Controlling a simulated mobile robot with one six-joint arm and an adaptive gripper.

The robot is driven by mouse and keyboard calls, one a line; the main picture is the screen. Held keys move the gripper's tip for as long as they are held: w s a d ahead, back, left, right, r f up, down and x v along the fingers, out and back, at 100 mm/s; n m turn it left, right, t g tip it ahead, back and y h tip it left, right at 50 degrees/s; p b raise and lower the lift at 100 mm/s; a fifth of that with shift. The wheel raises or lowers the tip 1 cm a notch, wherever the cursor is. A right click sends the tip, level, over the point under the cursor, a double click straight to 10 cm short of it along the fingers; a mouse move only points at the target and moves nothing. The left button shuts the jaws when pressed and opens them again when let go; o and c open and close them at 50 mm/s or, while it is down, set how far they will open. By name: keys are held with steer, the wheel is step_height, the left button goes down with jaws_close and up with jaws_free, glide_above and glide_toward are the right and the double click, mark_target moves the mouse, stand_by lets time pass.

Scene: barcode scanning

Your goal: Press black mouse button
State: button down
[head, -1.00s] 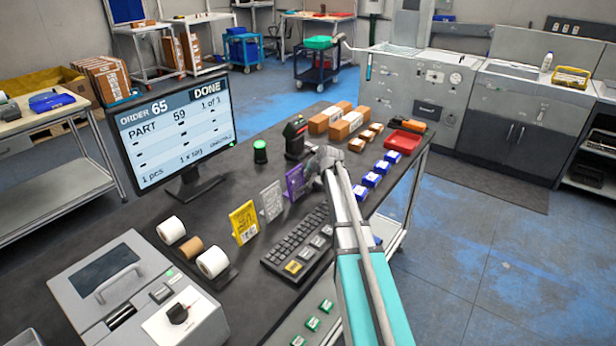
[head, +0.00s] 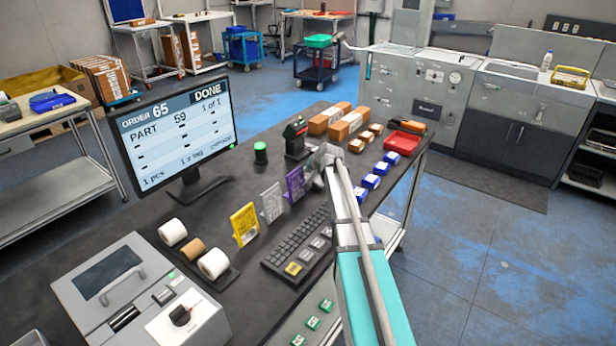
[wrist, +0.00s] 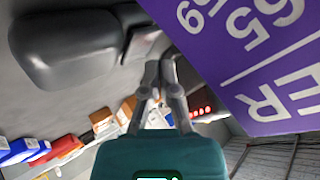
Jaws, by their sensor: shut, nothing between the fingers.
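A dark rounded body (wrist: 75,45), which looks like the black mouse, fills the upper left of the wrist view. I cannot make out its buttons. In the head view no mouse can be picked out; my arm and gripper cover part of the table beyond the keyboard. My gripper (wrist: 160,68) is shut and empty, with its fingertips in the picture between the dark body and a purple card (wrist: 262,62). Contact with either cannot be told. In the head view my gripper (head: 320,163) is beside the purple card (head: 294,183), past the keyboard (head: 298,240).
The monitor (head: 175,135) reads "DONE". A scanner (head: 296,140) stands behind the gripper. Blue boxes (head: 371,181), brown boxes (head: 345,125) and a red tray (head: 402,143) lie to the right. Yellow (head: 244,223) and grey (head: 272,202) cards stand near the keyboard.

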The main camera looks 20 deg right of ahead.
mark_target(309, 177)
steer(key=shift+r+p, duration=2.55)
steer(key=shift+f, duration=0.1)
